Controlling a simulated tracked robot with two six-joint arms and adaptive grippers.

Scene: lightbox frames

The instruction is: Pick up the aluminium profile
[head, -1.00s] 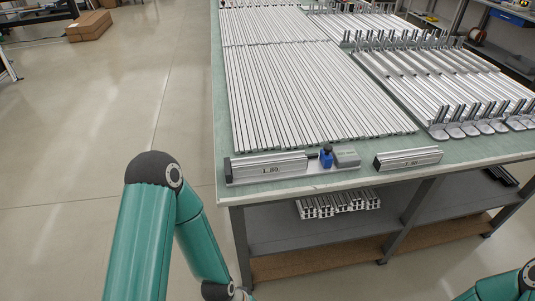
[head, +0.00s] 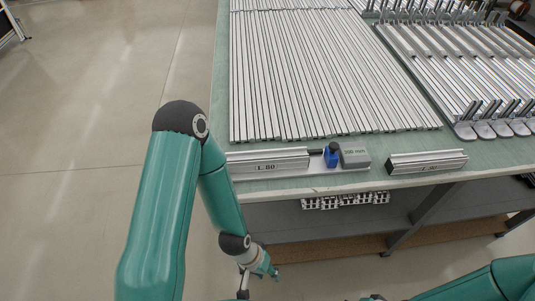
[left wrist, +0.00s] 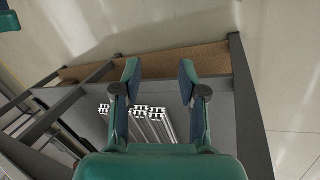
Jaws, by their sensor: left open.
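Many long silver aluminium profiles (head: 310,75) lie side by side on the green table top. My left gripper (head: 263,272) hangs in front of the table, below the top. In the left wrist view its two fingers (left wrist: 159,82) are apart and empty, with the shelf bundle beyond them. My right arm enters at lower right; its fingers cannot be made out.
A measuring fixture (head: 270,166) with a blue block (head: 332,155) and a grey "300 mm" block (head: 355,156) sits along the table's front edge. A rack of profiles (head: 480,75) stands at right. Table legs flank the shelf (head: 300,222).

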